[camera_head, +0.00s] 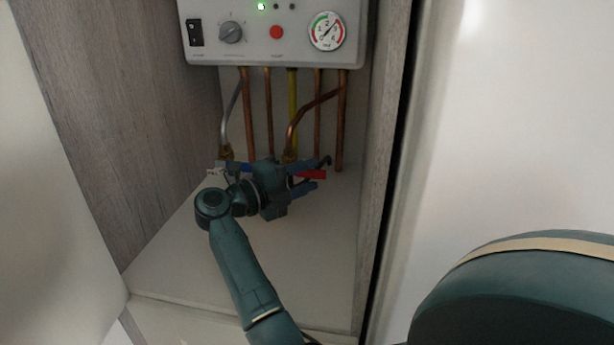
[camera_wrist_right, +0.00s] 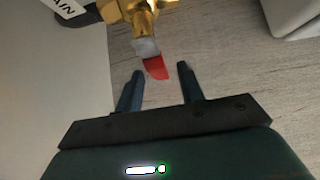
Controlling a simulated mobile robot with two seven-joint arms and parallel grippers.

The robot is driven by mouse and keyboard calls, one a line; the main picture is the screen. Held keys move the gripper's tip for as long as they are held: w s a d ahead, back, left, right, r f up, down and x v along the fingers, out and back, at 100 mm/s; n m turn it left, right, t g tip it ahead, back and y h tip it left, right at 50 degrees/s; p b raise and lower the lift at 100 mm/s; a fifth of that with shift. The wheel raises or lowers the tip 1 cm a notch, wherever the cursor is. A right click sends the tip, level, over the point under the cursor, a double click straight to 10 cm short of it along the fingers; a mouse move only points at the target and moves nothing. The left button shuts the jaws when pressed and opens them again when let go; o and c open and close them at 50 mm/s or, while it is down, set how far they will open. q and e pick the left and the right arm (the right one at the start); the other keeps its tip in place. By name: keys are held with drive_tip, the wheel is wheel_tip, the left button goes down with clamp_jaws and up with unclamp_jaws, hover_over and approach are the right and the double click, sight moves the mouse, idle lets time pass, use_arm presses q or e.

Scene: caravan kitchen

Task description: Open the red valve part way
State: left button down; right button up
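The red valve handle (camera_head: 316,174) shows at the right end of my right gripper, below the copper pipes. It also shows in the right wrist view (camera_wrist_right: 156,68), a short red lever on a grey stem under a brass fitting (camera_wrist_right: 143,22). My right gripper (camera_head: 318,173) is open, its fingers pointing right in the head view. In the wrist view the red handle's end lies between the two fingertips (camera_wrist_right: 160,72), with gaps on both sides. I cannot tell whether either finger touches it. Part of the valve body is hidden behind the gripper. My left gripper is not in view.
A white boiler panel (camera_head: 268,52) with knob, switch and gauge (camera_head: 326,31) is above. Copper pipes (camera_head: 341,125) and a yellow pipe (camera_head: 292,105) run down from it. A blue handle (camera_head: 236,167) and white tag (camera_head: 214,172) are left of my gripper. Wood walls (camera_head: 130,130) enclose the space.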

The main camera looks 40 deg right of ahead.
drive_tip(key=shift+c, duration=0.5)
clamp_jaws()
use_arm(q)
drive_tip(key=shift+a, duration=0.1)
